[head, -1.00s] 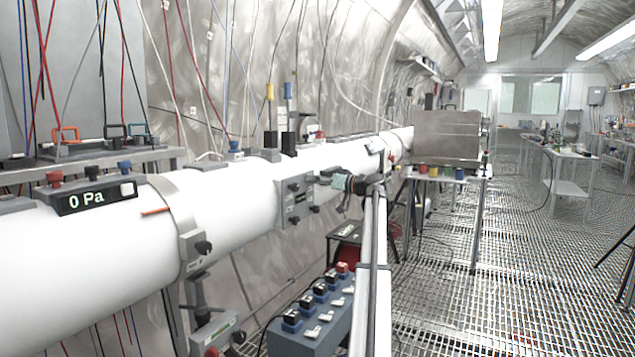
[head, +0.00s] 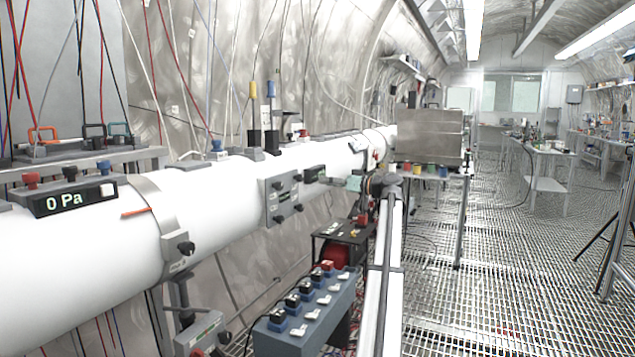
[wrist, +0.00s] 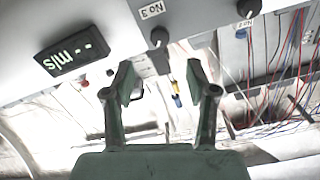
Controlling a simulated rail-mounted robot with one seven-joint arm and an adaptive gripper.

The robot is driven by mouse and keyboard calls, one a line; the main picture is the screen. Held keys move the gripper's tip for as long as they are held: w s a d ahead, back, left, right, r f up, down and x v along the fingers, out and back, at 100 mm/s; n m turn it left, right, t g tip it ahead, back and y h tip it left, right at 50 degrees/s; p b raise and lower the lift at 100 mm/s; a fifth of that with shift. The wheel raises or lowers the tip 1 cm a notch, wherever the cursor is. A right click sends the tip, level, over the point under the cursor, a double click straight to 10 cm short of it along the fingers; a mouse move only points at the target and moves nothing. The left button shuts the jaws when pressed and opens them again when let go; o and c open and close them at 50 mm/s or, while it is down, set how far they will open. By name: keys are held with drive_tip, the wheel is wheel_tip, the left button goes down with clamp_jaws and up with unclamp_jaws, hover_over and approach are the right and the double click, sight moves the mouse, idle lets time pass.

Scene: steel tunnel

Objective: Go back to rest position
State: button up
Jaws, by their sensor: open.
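My gripper (wrist: 163,85) shows in the wrist view with its two green fingers spread wide apart. No object is held between them. Behind the gap are a panel with a black knob (wrist: 160,37) marked "No 3" and a small yellow-and-blue part (wrist: 176,92). The fingers do not clearly touch anything. In the head view I cannot make out my gripper with certainty.
A long white pipe (head: 90,255) with a "0 Pa" display (head: 65,199) runs along the left wall. A blue-grey switch box (head: 300,325) sits low beside a white rail (head: 383,280). A steel box (head: 428,137) stands beyond. The grated floor (head: 500,270) at right is largely clear.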

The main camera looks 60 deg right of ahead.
drive_tip(key=shift+s+d, duration=0.1)
drive_tip(key=shift+s, duration=0.55)
